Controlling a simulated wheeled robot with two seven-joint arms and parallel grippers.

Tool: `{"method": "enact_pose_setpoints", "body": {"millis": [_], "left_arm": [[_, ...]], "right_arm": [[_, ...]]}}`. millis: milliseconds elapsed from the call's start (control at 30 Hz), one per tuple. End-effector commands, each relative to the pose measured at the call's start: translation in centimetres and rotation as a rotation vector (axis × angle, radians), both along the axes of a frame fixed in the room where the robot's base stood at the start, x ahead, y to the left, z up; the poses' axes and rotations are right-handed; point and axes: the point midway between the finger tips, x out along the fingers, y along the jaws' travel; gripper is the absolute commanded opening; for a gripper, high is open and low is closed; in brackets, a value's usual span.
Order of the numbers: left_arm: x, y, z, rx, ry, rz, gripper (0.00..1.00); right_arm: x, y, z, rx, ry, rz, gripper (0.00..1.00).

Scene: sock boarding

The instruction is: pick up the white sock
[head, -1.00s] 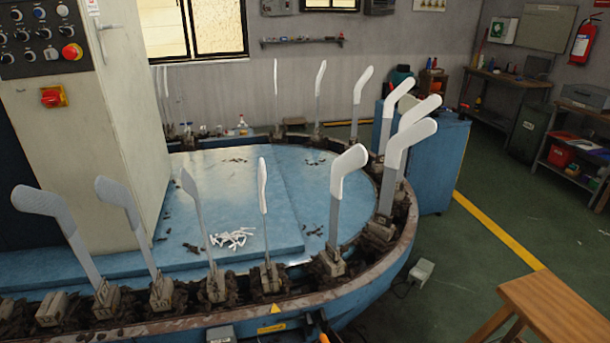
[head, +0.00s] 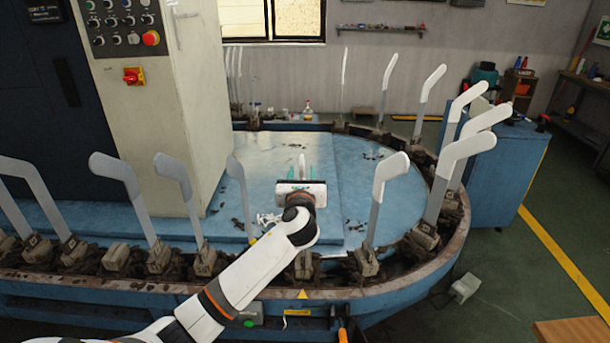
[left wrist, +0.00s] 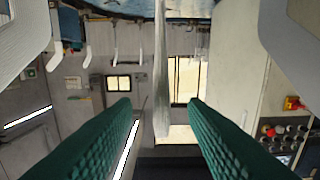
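My left gripper (head: 302,170) reaches over the front rim of the machine, with its green fingers apart. A white sock (left wrist: 160,85) on an upright form stands edge-on between these fingers in the left wrist view, with a gap on both sides. In the head view only the upper tip of this sock (head: 302,160) shows between the fingers; my gripper and arm hide the rest. Other pale socks on forms stand along the rim, such as one to the right (head: 390,170). My right gripper is not in view.
The blue round machine (head: 400,190) carries the forms in dark holders around its rim. A control cabinet (head: 130,110) stands at the back left. A stool corner (head: 575,332) shows at the lower right.

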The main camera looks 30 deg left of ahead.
Motion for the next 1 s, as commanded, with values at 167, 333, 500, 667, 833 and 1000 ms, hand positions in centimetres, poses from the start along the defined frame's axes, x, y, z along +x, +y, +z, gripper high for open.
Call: {"method": "enact_pose_setpoints", "body": {"millis": [167,333,500,667,833,1000], "left_arm": [[1.2,0.7,0.0,-0.002,0.0,-0.001,0.39],[2.9,2.1,0.2,-0.004,0.0,0.001,0.39],[4.8,3.3,0.0,-0.004,0.0,-0.001,0.39],[5.4,3.6,-0.1,-0.004,0.0,-0.002,0.39],[5.3,3.6,-0.1,-0.004,0.0,-0.002,0.39],[5.3,3.6,-0.1,-0.004,0.0,-0.002,0.12]], "right_arm": [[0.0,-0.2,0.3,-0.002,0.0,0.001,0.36],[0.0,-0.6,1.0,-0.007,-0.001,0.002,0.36],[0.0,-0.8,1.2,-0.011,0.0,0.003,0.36],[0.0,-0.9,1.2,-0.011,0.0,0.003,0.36],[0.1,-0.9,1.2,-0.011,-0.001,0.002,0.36],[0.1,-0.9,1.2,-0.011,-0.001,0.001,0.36]]}}
